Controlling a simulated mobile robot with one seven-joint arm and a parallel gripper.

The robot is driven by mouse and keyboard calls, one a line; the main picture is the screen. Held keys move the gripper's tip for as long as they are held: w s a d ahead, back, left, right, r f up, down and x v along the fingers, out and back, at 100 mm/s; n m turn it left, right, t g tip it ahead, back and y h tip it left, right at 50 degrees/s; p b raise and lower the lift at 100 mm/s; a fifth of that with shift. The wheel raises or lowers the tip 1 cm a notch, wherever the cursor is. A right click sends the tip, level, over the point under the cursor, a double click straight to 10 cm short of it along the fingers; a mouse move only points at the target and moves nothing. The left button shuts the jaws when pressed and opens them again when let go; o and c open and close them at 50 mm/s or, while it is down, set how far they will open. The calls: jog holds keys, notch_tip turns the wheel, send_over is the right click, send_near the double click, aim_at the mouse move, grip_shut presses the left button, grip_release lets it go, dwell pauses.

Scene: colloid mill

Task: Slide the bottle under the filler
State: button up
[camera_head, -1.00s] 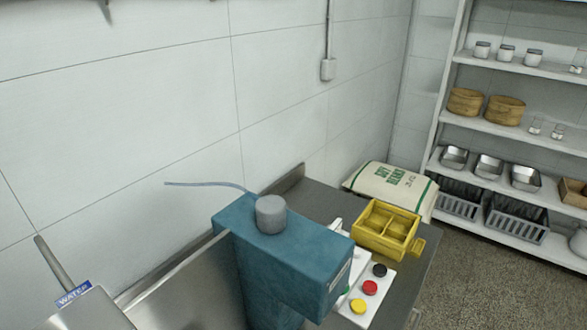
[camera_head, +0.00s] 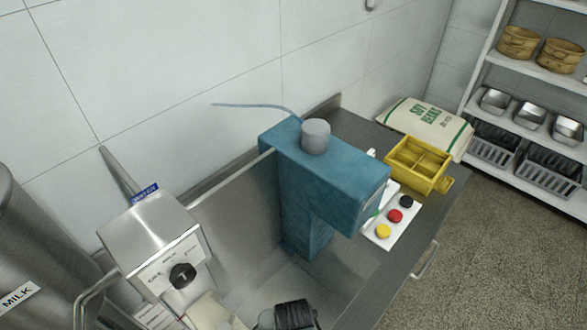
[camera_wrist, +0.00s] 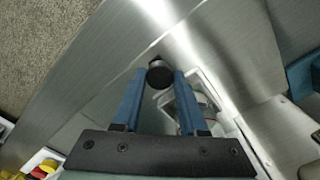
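In the wrist view my gripper (camera_wrist: 159,72) has its two blue fingers apart. A round black knob or cap (camera_wrist: 160,76) shows between the fingertips; I cannot tell whether they touch it. A clear, glass-like vessel (camera_wrist: 189,106) shows partly behind the right finger, over a pale-rimmed opening. I cannot tell whether it is the bottle or belongs with the black cap. In the head view a blue machine (camera_head: 310,170) with an overhanging head stands on the steel counter; it may be the filler. A dark ribbed object (camera_head: 288,315) is cut off at the bottom edge.
A panel with black, red and yellow buttons (camera_head: 396,216) and a yellow divided box (camera_head: 418,164) are right of the machine. A soy bean sack (camera_head: 428,124) lies behind. A steel unit with a black dial (camera_head: 155,240) and a milk tank (camera_head: 32,250) stand left.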

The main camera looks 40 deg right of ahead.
jog(key=o, duration=0.5)
jog(key=shift+a, duration=0.25)
jog(key=shift+d, duration=0.15)
notch_tip(320, 180, up, 13)
jog(key=shift+f+b, duration=0.1)
jog(key=shift+b, duration=0.5)
